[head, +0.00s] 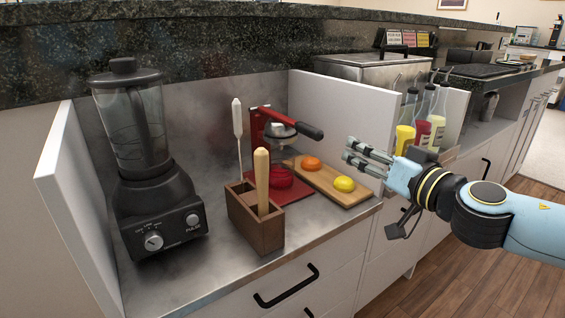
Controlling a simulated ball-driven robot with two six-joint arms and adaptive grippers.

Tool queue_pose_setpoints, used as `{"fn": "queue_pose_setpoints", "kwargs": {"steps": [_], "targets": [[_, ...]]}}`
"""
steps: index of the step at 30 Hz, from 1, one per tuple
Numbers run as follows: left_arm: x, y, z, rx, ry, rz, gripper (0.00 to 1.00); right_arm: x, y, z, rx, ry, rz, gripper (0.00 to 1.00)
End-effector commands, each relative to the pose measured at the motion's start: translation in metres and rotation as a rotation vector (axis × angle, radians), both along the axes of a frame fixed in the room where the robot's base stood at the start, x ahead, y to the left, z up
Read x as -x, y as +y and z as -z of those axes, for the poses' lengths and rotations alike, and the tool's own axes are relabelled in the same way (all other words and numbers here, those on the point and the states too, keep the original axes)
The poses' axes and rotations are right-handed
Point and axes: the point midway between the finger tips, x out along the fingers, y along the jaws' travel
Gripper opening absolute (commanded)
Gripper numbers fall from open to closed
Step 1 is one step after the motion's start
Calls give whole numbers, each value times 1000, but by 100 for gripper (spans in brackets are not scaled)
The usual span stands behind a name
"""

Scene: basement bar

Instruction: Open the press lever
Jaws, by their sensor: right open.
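A red citrus press (262,125) stands on the steel counter behind a wooden utensil box. Its lever (302,128) has a black grip that points right and slightly down. A silver press cup (279,129) hangs under the lever. A dark red round thing (280,177) sits on the press's red base (292,193). My right gripper (350,152) comes in from the right. It is open and empty, its fingers pointing left, a short way right of the lever's end and apart from it. My left gripper is not in view.
A wooden board (330,184) with an orange and a lemon lies right of the press. The wooden box (255,225) holding tools stands in front. A black blender (145,165) is at left. A white partition (345,110) and bottles (420,115) stand behind my right gripper.

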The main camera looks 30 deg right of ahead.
Motion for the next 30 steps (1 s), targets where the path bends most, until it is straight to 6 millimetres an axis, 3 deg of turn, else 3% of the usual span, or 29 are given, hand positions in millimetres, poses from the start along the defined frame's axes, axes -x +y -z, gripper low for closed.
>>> {"fn": "queue_pose_setpoints", "kwargs": {"steps": [1,3,8,14,30], "targets": [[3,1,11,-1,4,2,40,0,16,-11,46,-32,-57,46],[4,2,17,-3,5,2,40,1,29,-22,86,-54,-110,46],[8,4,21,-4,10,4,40,-2,27,-15,105,-38,-120,46],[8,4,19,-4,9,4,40,-24,28,-18,101,-42,-115,46],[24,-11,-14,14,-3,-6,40,-82,33,-24,96,-43,-116,46]]}}
